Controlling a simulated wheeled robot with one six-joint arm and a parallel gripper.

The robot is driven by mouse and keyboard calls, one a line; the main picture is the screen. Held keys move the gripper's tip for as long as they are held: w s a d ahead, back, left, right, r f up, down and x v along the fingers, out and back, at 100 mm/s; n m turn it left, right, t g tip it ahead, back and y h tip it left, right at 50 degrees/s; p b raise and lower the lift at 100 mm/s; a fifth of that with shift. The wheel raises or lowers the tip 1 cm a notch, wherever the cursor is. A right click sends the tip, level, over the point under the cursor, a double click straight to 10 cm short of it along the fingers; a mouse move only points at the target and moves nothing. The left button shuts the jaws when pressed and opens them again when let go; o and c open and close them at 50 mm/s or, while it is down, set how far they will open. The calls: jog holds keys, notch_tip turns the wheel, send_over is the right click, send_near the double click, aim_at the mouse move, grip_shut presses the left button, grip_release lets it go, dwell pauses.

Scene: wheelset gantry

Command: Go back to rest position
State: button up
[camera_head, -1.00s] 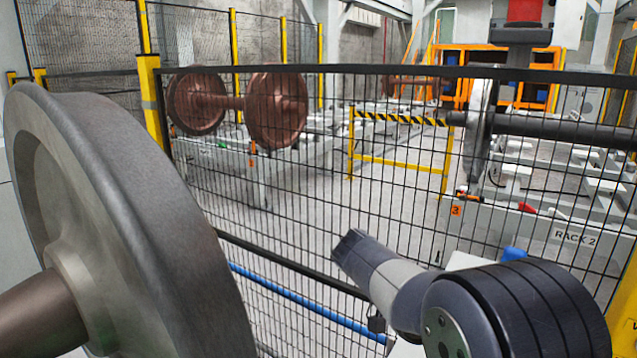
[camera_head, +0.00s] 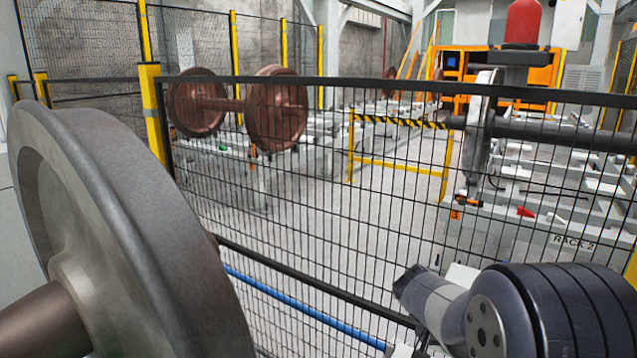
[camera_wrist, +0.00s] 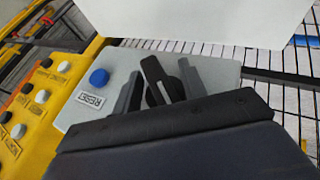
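In the wrist view, my gripper (camera_wrist: 160,78) shows two grey fingers standing apart, with a dark tilted piece between them. I cannot tell whether that piece belongs to the gripper or to the box behind it. The fingers overlap a grey box (camera_wrist: 75,113) with a blue button (camera_wrist: 99,77) and a RESET label (camera_wrist: 91,100). The blue button is left of the fingers and uncovered. In the head view, only my arm's links show at the lower right, and my gripper is out of sight.
A yellow panel (camera_wrist: 58,75) with several buttons stands beside the box. A black mesh fence (camera_head: 300,200) crosses the head view. A large grey wheel (camera_head: 150,220) fills the near left. Behind the fence are a brown wheelset (camera_head: 277,110) and RACK 2 (camera_head: 572,241).

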jog(key=shift+r+t+y+p, duration=0.1)
jog(key=shift+t+y+p, duration=0.3)
jog(key=shift+y+p, duration=0.3)
jog(key=shift+s, duration=0.1)
